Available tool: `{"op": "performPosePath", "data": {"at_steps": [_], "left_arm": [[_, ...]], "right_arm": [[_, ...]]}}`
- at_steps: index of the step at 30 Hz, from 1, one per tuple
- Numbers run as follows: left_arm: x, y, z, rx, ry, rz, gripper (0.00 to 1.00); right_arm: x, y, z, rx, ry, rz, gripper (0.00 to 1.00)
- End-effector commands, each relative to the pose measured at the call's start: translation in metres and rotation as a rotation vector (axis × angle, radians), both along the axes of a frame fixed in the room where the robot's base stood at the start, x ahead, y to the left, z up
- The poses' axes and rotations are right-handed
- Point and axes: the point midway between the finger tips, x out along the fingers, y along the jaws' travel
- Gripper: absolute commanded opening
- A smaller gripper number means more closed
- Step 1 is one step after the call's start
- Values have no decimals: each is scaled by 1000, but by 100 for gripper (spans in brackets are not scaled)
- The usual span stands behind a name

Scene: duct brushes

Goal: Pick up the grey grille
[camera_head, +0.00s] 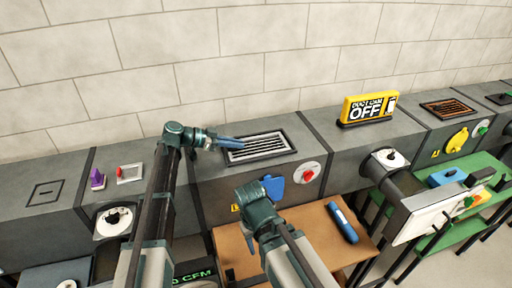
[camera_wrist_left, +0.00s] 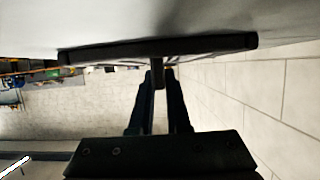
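The grey grille (camera_head: 261,147), a slatted plate with a light frame, lies on top of the grey duct. My left gripper (camera_head: 230,142) reaches in from the left, with its blue-grey fingers over the grille's left edge. In the left wrist view the dark plate (camera_wrist_left: 110,53) is seen edge-on against a pale surface. A short stem (camera_wrist_left: 157,75) hangs from it between the fingertips of my left gripper (camera_wrist_left: 159,82). I cannot tell whether the fingers press on the stem. My right gripper (camera_head: 258,197) is in front of the duct; its fingertips are unclear.
A red knob (camera_head: 307,176) and a blue tag (camera_head: 273,188) are on the duct's front. A brown grille (camera_head: 447,108) is farther right. A blue cylinder (camera_head: 342,222) lies on the wooden table (camera_head: 312,232). A block wall rises behind.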

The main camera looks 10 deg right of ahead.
Motion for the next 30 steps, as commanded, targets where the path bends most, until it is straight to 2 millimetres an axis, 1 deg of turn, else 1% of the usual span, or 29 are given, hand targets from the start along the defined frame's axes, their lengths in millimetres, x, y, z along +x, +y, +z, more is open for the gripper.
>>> {"op": "performPosePath", "data": {"at_steps": [13,17,23,29,30], "left_arm": [[0,0,0,-1,0,0,0],[0,0,3,-1,0,0,0],[0,0,18,-1,0,0,0],[0,0,43,-1,0,0,0],[-12,-4,39,-1,0,-1,0]], "right_arm": [[0,0,0,0,0,0,50],[0,0,3,0,0,0,50],[0,0,18,0,0,0,50],[0,0,43,0,0,0,50],[0,0,39,0,0,0,50]]}}
